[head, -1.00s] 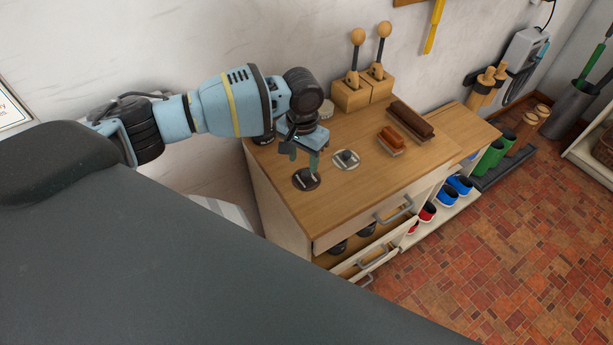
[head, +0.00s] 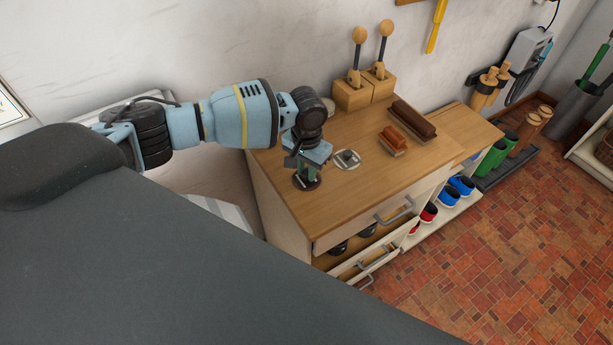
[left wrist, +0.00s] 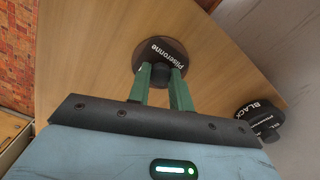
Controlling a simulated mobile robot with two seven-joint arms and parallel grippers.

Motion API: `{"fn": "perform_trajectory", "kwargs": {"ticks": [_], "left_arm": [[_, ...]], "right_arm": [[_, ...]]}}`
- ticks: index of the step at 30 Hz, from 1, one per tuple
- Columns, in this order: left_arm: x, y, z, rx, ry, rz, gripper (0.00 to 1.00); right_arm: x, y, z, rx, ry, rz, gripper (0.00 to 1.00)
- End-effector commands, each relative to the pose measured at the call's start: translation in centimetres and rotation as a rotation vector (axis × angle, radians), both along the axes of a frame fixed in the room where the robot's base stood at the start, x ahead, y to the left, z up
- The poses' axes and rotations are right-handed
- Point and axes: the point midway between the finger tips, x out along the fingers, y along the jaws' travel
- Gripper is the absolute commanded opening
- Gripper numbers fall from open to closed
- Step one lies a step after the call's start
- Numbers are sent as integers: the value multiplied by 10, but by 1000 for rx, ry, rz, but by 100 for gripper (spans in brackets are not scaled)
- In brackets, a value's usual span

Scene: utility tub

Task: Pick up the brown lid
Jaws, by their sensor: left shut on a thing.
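The brown lid (head: 303,187) is a dark round disc with white lettering, near the left front of the wooden cabinet top. In the left wrist view the lid (left wrist: 172,48) lies just beyond the green fingertips. My left gripper (head: 308,173) is above it in the head view, pointing down. In the left wrist view the gripper (left wrist: 161,73) is shut on the lid's small dark knob. The lid appears to rest on the wood. My right gripper is not in view.
A black lid (left wrist: 259,117) shows in the left wrist view. Brushes (head: 412,119) and wooden blocks with ball-topped handles (head: 352,94) stand farther back. The cabinet's right front top is clear.

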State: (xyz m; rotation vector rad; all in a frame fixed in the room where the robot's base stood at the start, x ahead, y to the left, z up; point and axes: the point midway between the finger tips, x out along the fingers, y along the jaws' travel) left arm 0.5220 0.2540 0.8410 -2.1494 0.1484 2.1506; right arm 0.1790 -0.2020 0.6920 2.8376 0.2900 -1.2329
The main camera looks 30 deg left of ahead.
Motion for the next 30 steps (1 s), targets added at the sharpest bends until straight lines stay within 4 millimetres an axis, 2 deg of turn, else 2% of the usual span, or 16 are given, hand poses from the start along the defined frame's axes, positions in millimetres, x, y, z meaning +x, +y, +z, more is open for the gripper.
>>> {"fn": "perform_trajectory", "kwargs": {"ticks": [11, 16, 20, 30], "left_arm": [[0, 0, 4, 0, -1, 0, 0], [1, 0, 18, 0, -3, 0, 0], [1, 0, 38, -2, -5, 0, 0], [20, -71, 38, -4, 4, -4, 0]], "right_arm": [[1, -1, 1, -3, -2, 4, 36], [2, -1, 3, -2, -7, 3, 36], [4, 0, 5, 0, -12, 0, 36], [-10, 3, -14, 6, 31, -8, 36]]}}
